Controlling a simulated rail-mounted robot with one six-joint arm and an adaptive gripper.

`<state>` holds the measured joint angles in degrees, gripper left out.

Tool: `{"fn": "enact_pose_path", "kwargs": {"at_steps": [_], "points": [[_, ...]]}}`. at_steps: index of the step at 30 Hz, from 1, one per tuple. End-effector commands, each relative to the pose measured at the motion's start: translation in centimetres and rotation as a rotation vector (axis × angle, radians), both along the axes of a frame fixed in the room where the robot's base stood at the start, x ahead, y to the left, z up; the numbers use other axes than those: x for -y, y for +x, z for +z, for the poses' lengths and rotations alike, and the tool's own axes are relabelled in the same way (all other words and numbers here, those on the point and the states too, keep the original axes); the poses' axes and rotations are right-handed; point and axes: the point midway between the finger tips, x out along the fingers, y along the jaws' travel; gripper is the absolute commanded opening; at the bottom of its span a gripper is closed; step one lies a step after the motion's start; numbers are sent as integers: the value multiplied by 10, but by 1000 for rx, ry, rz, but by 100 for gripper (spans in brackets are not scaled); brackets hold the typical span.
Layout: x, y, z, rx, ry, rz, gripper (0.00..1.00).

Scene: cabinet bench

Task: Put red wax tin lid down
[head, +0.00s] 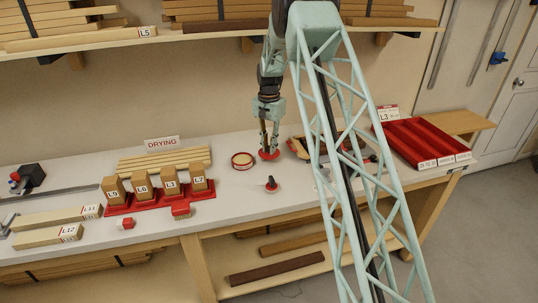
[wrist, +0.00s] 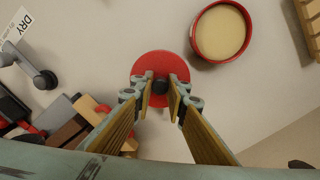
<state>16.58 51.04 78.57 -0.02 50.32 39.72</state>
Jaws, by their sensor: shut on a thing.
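The red wax tin lid (head: 268,155) is a flat red disc with a dark knob, low over the bench top beside the open tin. In the wrist view the lid (wrist: 150,64) lies just beyond my fingertips. My gripper (head: 269,147) points down and is shut on the lid's knob, seen between the fingertips in the wrist view (wrist: 160,88). The open wax tin (head: 243,160), red-walled with pale wax inside, stands just left of the lid; in the wrist view (wrist: 221,31) it is at upper right. I cannot tell whether the lid touches the bench.
A red rack of labelled wood blocks (head: 118,209) stands left on the bench (head: 235,192). A small dark-knobbed tool (head: 271,184) lies in front of the lid. A tool tray (head: 298,148) is close right, with red channels (head: 425,140) further right. Bare bench surrounds the tin.

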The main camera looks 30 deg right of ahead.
Motion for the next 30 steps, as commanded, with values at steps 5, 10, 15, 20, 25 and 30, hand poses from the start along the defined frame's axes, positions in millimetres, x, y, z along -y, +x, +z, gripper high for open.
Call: {"fn": "enact_pose_path", "kwargs": {"at_steps": [5, 10, 15, 20, 25, 30], "points": [[0, -1, -16, -3, 1, 0, 6], [0, 0, -32, -1, 0, 0, 6], [0, 0, -36, 0, 0, 0, 6], [0, 0, -36, 0, 0, 0, 6], [0, 0, -38, -1, 0, 0, 6], [0, 0, -39, -1, 0, 0, 21]]}}
